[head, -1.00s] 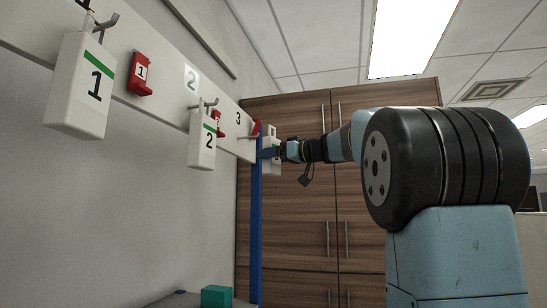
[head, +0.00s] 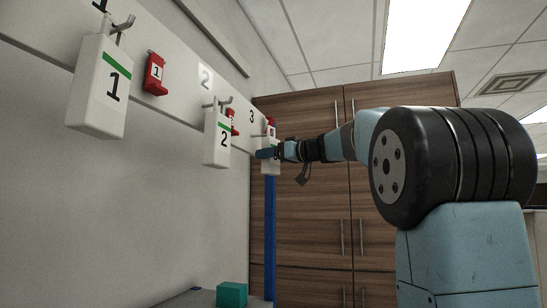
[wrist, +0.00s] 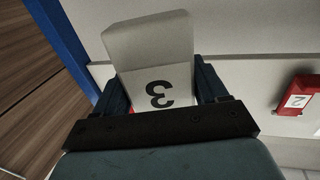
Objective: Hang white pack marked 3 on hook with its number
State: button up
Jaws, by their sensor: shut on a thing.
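The white pack marked 3 (head: 268,163) is held by my gripper (head: 272,154) near the far end of the wall board. In the wrist view the pack (wrist: 150,45) sits between the two dark fingers of my gripper (wrist: 165,85), its 3 upside down in the picture. The number 3 label (head: 252,117) is on the board up and left of the pack. The hook for 3 cannot be made out; I cannot tell whether the pack touches it.
White packs marked 1 (head: 100,85) and 2 (head: 216,140) hang on metal hooks. Red tags (head: 155,74) sit beside them. A blue post (head: 270,225) stands below the held pack, before wooden cabinets (head: 310,230). A teal box (head: 232,294) is low down.

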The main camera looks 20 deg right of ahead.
aim_at(263, 160)
jog(key=shift+w+a, duration=0.4)
jog(key=shift+a, duration=0.15)
jog(key=shift+w+a+f, duration=0.35)
jog(key=shift+a+f, duration=0.15)
jog(key=shift+f, duration=0.1)
jog(key=o, duration=1.1)
jog(key=shift+o, duration=0.2)
jog(key=shift+f, duration=0.1)
jog(key=v, duration=1.3)
jog(key=shift+s+d, duration=0.2)
jog(key=shift+s, duration=0.1)
